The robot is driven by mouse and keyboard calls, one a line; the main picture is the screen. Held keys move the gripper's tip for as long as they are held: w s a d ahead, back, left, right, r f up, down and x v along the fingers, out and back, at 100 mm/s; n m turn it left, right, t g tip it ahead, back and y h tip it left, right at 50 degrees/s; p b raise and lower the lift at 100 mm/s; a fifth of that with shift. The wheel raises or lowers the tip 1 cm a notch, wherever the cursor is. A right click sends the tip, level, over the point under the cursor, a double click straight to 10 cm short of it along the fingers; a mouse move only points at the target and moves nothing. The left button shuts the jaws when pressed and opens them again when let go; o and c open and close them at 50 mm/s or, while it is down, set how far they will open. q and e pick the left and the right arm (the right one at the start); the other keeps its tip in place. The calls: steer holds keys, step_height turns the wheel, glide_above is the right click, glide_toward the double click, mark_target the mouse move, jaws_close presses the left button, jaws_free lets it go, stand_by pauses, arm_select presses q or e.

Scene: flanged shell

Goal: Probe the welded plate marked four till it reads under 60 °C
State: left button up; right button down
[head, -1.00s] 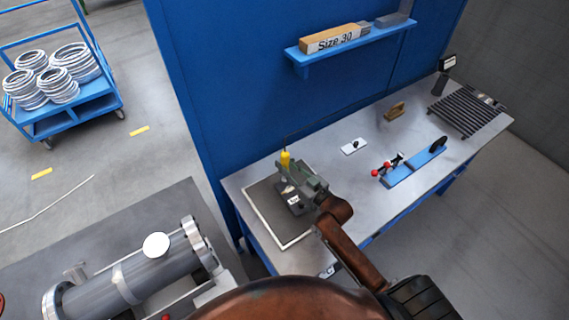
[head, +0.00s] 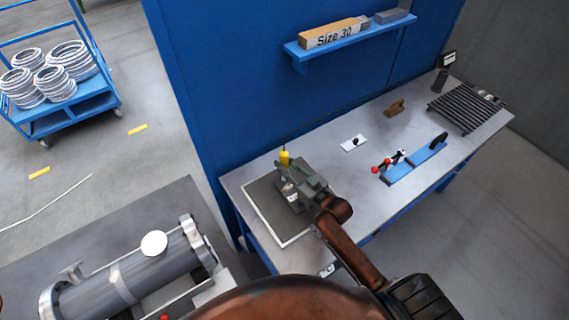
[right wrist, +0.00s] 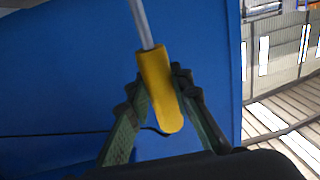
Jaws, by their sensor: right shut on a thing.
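My right gripper (head: 292,178) is over the dark mat with a pale border (head: 262,213) at the near left end of the bench. It is shut on a probe with a yellow handle (head: 285,158). In the right wrist view the yellow handle (right wrist: 160,90) sits between the two fingers, and its metal rod (right wrist: 141,22) runs out of the top of the picture. The probe's tip is not visible. A small white mark shows beneath the gripper, too small to read. The gripper hides most of what lies there, so I cannot make out the plate marked four. My left gripper is not in view.
On the bench are a small white plate with a black knob (head: 353,143), a brown block (head: 395,107), a blue fixture with red-knobbed clamps (head: 413,163), a slatted rack (head: 467,113) and a small display (head: 448,57). A blue wall stands behind. A flanged shell (head: 130,283) lies lower left.

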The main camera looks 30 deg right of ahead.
mark_target(287, 156)
steer(key=shift+f, duration=0.5)
stand_by(1.0)
step_height(287, 156, up, 7)
steer(key=p, duration=0.7)
steer(key=shift+r, duration=0.15)
stand_by(1.4)
